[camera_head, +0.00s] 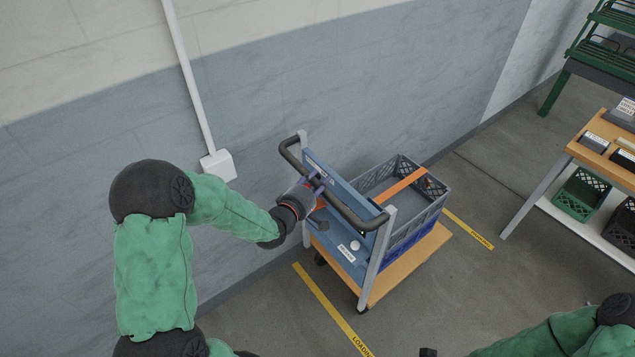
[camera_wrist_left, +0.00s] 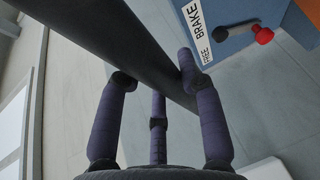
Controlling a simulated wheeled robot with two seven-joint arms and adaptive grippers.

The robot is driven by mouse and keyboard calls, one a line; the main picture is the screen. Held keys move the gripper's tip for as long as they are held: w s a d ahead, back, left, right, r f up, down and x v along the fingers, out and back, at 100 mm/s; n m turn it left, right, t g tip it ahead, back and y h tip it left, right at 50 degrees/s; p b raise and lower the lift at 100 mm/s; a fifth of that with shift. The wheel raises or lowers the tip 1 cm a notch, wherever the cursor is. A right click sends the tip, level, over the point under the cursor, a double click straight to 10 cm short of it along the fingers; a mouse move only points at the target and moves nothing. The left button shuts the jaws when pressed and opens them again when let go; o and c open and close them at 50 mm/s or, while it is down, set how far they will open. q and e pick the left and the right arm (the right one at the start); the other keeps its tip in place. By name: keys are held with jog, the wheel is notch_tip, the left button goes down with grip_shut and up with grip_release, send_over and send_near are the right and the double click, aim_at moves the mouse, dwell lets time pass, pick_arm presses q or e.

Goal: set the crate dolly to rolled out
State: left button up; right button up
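The crate dolly (camera_head: 408,272) stands along the wall, with a wooden deck, a blue end panel and grey posts. A grey crate (camera_head: 440,205) with an orange strap rests on it. My left gripper (camera_head: 318,183) is at the black push handle (camera_head: 352,215). In the left wrist view the handle (camera_wrist_left: 115,45) crosses at the purple fingers (camera_wrist_left: 158,85); how tightly they close on it is unclear. A label reading "BRAKE" and "FREE" (camera_wrist_left: 205,35) sits on the panel beside a red-knobbed lever (camera_wrist_left: 264,36).
Yellow floor tapes (camera_head: 325,303) (camera_head: 468,229) lie on both sides of the dolly. A wooden-topped table (camera_head: 575,145) with green and black crates below stands at right, a green rack (camera_head: 590,65) behind it. A white wall box (camera_head: 218,165) is near my left arm. Floor in front looks clear.

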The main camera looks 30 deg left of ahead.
pick_arm(q)
grip_shut()
jog(key=shift+s+a, duration=0.25)
jog(key=shift+s, duration=0.3)
jog(key=shift+s+a, duration=0.2)
jog(key=shift+s, duration=0.35)
jog(key=o, duration=1.1)
grip_release()
jog(key=shift+w, duration=0.1)
jog(key=s, duration=0.4)
jog(key=s+r, duration=0.1)
jog(key=s, duration=0.3)
jog(key=s+r, duration=0.1)
jog(key=s, duration=0.3)
jog(key=shift+d, duration=0.1)
jog(key=shift+w, duration=0.1)
